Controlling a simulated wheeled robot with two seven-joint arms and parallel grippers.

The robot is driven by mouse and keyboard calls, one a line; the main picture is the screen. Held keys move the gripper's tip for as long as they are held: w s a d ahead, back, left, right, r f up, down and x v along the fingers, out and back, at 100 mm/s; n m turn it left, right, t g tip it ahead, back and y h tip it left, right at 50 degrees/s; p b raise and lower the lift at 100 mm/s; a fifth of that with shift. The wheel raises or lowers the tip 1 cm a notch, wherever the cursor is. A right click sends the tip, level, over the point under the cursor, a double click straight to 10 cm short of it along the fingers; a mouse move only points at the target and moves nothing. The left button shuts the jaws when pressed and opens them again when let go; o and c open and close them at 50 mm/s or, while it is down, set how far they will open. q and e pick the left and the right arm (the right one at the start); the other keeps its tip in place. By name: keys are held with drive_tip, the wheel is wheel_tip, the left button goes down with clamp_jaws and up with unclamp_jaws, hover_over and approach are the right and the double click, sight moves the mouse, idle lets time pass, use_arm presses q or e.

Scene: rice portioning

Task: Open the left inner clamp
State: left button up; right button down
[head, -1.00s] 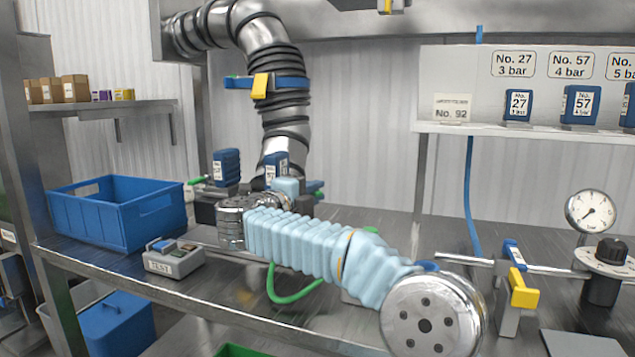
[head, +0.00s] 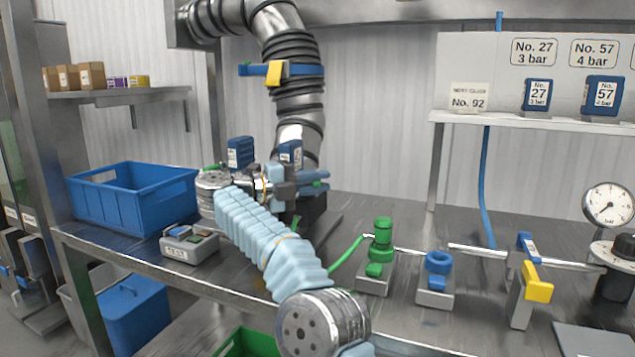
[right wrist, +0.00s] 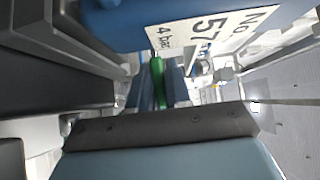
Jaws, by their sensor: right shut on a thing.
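My right arm, in a light-blue sleeve, reaches across the bench in the head view. In the right wrist view a blue block (right wrist: 130,14) labelled No. 57, 4 bar is very close. Another green lever (head: 213,167) shows left of the blocks. The clamp bodies are mostly hidden by my arm. My left gripper is not in view.
A blue crate (head: 135,205) and a grey TEST box (head: 188,245) are at the left. A ribbed metal duct (head: 298,105) comes down behind the blocks. Green (head: 381,245), blue (head: 438,265) and yellow-handled (head: 537,288) fixtures stand at the right, near a gauge (head: 607,205).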

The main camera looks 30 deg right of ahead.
drive_tip(key=shift+f, duration=0.1)
idle(0.3)
drive_tip(key=c, duration=1.2)
unclamp_jaws()
drive_tip(key=shift+o, duration=0.2)
drive_tip(key=shift+t, duration=0.3)
